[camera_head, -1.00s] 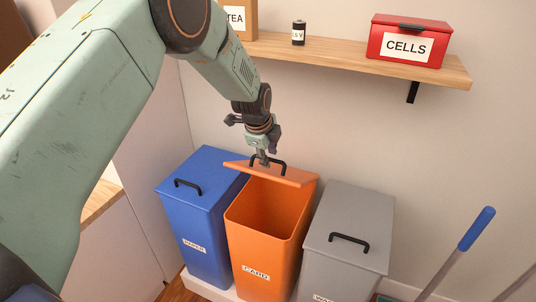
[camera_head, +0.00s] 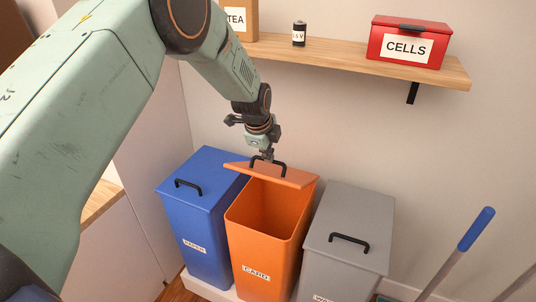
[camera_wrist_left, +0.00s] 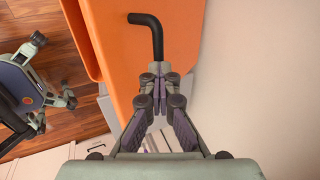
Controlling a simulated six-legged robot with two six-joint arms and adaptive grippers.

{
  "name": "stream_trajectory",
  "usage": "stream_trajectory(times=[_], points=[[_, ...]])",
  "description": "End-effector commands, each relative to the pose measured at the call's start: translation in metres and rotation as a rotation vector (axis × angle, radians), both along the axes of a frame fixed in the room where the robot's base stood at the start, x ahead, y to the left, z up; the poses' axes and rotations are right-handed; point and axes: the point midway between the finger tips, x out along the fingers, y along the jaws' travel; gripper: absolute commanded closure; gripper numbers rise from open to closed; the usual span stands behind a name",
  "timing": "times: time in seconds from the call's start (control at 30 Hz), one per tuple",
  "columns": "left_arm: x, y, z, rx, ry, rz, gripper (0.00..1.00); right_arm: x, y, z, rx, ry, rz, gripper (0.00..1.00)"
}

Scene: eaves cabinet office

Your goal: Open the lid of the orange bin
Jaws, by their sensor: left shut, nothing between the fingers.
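The orange bin (camera_head: 265,235), labelled CARD, stands between a blue and a grey bin. Its lid (camera_head: 298,179) is raised at the back, and the inside of the bin shows. A black handle (camera_head: 284,164) sits on the lid. In the left wrist view, the fingers (camera_wrist_left: 160,90) are together and empty, just short of the handle's bent end (camera_wrist_left: 157,50), over the orange lid (camera_wrist_left: 125,70). Whether they touch the lid I cannot tell. My right gripper is not in view.
The blue bin (camera_head: 205,215) and grey bin (camera_head: 348,225) have shut lids. A wooden shelf (camera_head: 340,62) above holds a red CELLS box (camera_head: 409,42), a battery (camera_head: 299,33) and a TEA box (camera_head: 241,18). A blue-handled tool (camera_head: 476,229) leans at right.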

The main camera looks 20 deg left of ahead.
Motion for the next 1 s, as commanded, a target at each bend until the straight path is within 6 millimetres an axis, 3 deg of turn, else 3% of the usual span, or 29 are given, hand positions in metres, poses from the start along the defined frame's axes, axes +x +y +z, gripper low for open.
stream_trajectory(times=[0.23,0.63,1.0], points=[[-0.0003,-0.0001,-0.0010,0.000,0.001,0.000,1.00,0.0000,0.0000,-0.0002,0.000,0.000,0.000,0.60],[-0.0006,-0.0001,-0.0009,0.000,0.002,0.000,0.66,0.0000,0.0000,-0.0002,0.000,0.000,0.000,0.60],[-0.0021,0.0001,0.0044,0.000,0.001,0.000,0.66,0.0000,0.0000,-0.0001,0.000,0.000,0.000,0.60]])
